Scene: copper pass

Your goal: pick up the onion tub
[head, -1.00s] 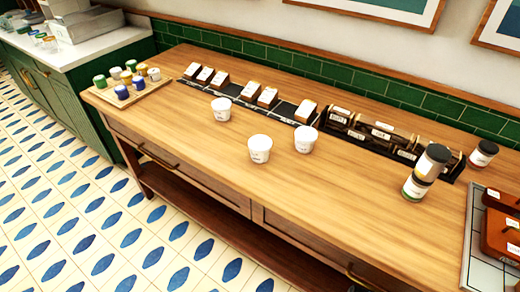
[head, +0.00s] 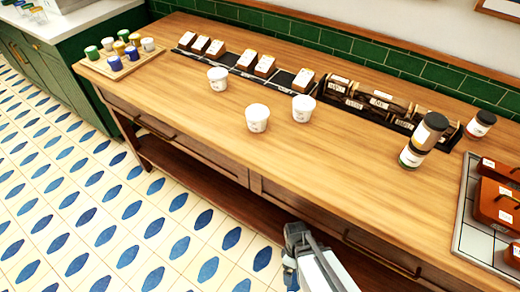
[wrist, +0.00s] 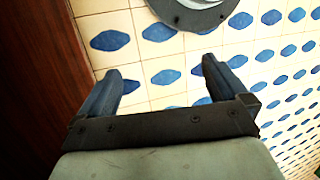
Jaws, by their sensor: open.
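Three white tubs stand upright on the wooden counter: a left tub (head: 217,79), a front middle tub (head: 257,118) and a right tub (head: 302,108). Each has small dark print on its side, too small to read, so I cannot tell which is the onion tub. My gripper (wrist: 160,84) is open and empty in the wrist view, with patterned floor tiles behind its fingers. No tub shows in the wrist view. In the head view a grey part of my arm shows at the bottom, in front of the counter and well short of the tubs.
A wooden tray (head: 120,67) of coloured small jars sits at the counter's left end. A dark rack (head: 225,77) with labelled blocks runs behind the tubs. Stacked jars (head: 423,139) and a tiled board (head: 468,220) are at the right. The counter in front of the tubs is clear.

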